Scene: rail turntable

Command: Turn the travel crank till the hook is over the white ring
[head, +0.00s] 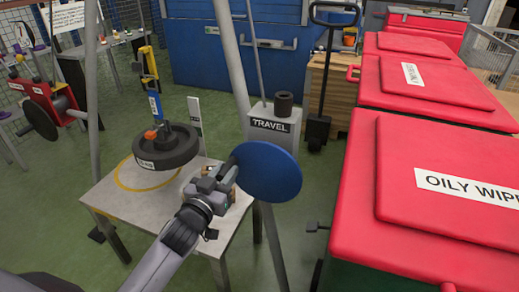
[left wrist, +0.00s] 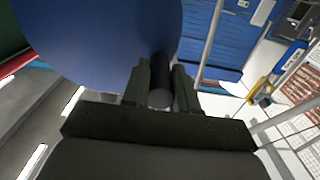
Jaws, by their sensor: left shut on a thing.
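The travel crank is a blue disc (head: 268,172) in front of the grey box labelled TRAVEL (head: 272,127). My left gripper (head: 228,174) is at the disc's left side. In the left wrist view the gripper (left wrist: 160,88) is shut on the crank's dark round handle (left wrist: 161,68), with the blue disc (left wrist: 95,40) behind. A yellow and blue hanging piece (head: 148,64), apparently the hook gear, is above a dark round weight (head: 166,147) with an orange top. A yellow ring is marked on the table around the weight. I cannot make out a white ring. My right gripper is out of view.
The grey table (head: 128,205) stands under the weight. A thin white upright plate (head: 194,114) is behind it. Grey frame poles rise near the crank. Red bins (head: 430,190) fill the right side.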

